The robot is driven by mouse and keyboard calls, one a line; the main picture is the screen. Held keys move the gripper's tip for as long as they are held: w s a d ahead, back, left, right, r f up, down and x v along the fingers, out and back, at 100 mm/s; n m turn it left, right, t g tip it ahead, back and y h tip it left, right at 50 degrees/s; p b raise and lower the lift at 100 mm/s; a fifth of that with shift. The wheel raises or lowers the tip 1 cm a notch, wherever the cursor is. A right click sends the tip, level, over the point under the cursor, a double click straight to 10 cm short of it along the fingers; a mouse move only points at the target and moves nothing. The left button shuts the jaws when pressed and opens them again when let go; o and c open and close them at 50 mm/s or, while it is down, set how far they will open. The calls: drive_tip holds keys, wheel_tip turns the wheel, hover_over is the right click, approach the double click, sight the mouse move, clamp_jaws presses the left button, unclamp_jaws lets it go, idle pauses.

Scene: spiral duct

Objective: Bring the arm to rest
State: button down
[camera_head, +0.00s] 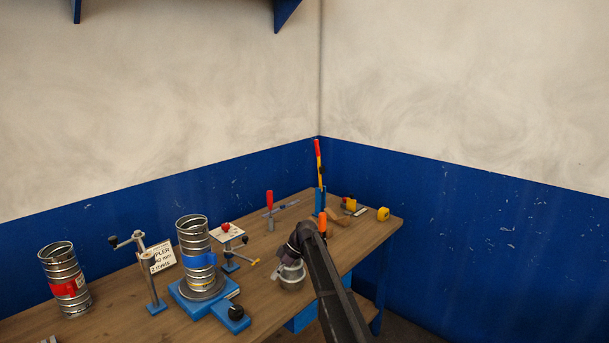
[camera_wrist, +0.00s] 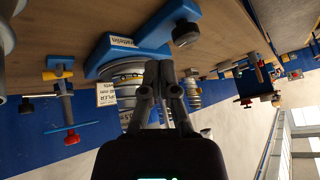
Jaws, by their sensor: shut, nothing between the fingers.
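My arm (camera_head: 335,290) rises from the bottom of the head view and reaches over the front edge of the workbench, bent at a dark joint (camera_head: 300,240). The fingers are hard to make out there. In the wrist view my gripper (camera_wrist: 158,66) is shut and empty, its two fingertips together. That view is upside down, with the bench top uppermost. The fingertips overlap the picture of a ribbed metal duct on a blue base; I cannot tell the gap between them.
The wooden workbench (camera_head: 365,228) holds a duct with a blue band (camera_head: 201,262) on a blue turning base (camera_head: 236,314), a duct with a red band (camera_head: 68,288), a crank stand (camera_head: 150,275), a small clamp stand (camera_head: 230,250), a red-handled lever (camera_head: 317,160) and a yellow tape roll (camera_head: 383,214).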

drive_tip(key=s+d+f+m+t+h, duration=0.1)
drive_tip(key=s+d+f+m+h, duration=0.1)
drive_tip(key=s+d+m, duration=0.7)
drive_tip(key=s+d+f+m+t+h, duration=0.1)
drive_tip(key=s+d+m+h, duration=0.4)
drive_tip(key=s+d, duration=1.3)
drive_tip(key=s+m, duration=0.4)
drive_tip(key=s, duration=0.2)
drive_tip(key=shift+s+f+t, duration=0.15)
drive_tip(key=shift+f+t, duration=0.15)
drive_tip(key=shift+f, duration=0.05)
drive_tip(key=shift+a, duration=0.1)
